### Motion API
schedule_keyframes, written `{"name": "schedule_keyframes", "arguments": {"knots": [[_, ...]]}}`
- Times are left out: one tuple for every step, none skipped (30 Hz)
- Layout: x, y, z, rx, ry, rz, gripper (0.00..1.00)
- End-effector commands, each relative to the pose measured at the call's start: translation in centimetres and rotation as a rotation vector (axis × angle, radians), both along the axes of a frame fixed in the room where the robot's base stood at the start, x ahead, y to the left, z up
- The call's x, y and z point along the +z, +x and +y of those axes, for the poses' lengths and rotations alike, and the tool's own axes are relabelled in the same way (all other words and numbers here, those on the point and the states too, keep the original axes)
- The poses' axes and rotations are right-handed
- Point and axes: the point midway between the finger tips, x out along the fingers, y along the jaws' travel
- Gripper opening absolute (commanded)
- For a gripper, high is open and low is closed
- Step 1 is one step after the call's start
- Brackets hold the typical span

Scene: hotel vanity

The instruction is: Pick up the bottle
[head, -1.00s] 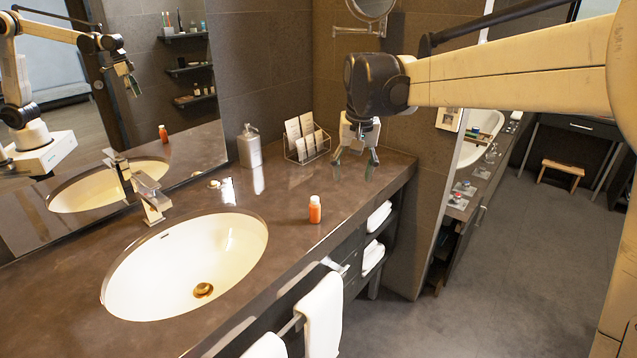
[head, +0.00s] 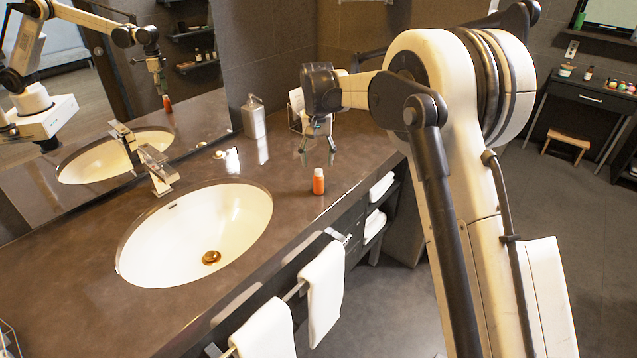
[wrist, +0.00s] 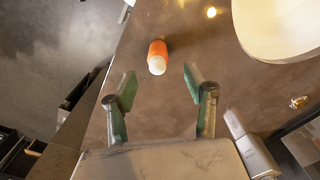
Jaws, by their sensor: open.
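A small orange bottle with a white cap (head: 318,182) stands upright on the brown counter (head: 290,205), to the right of the sink. It also shows in the wrist view (wrist: 157,57), ahead of the fingertips and roughly in line with the gap between them. My gripper (head: 318,160) is open and empty. It hangs above the counter, pointing down, just behind the bottle in the head view. In the wrist view its two green-padded fingers (wrist: 158,80) are spread apart, and nothing is between them.
A metal soap dispenser (head: 254,117) and a card rack (head: 296,112) stand at the back of the counter. The white sink (head: 200,230) and its faucet (head: 158,168) are left of the bottle. Towels (head: 322,290) hang at the front edge. Counter around the bottle is clear.

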Motion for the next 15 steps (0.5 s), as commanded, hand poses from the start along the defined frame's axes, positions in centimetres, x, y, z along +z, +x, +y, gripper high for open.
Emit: {"name": "schedule_keyframes", "arguments": {"knots": [[-1.0,0.0,0.0,0.000,0.000,0.000,0.48],[-1.5,0.0,0.0,0.000,0.000,0.000,0.48],[-2.2,0.0,0.0,0.000,0.000,0.000,0.48],[-2.7,0.0,0.0,0.000,0.000,0.000,0.48],[-3.1,0.0,0.0,0.000,0.000,0.000,0.48],[-3.6,0.0,0.0,0.000,0.000,0.000,0.48],[-3.9,0.0,0.0,0.000,0.000,0.000,0.48],[-4.2,0.0,-0.1,0.000,0.000,0.000,0.48],[-4.4,0.0,-0.1,0.000,0.000,-0.001,0.48],[-4.6,0.0,-0.1,0.000,0.000,-0.001,0.48],[-4.7,0.0,-0.1,0.000,0.000,-0.001,0.48],[-4.8,0.0,-0.1,0.000,0.000,-0.001,0.48],[-4.9,0.0,-0.1,0.000,0.000,-0.001,0.48],[-5.0,0.0,-0.1,0.000,0.000,-0.001,0.48],[-5.2,0.0,-0.1,0.000,0.000,-0.001,0.48]]}}
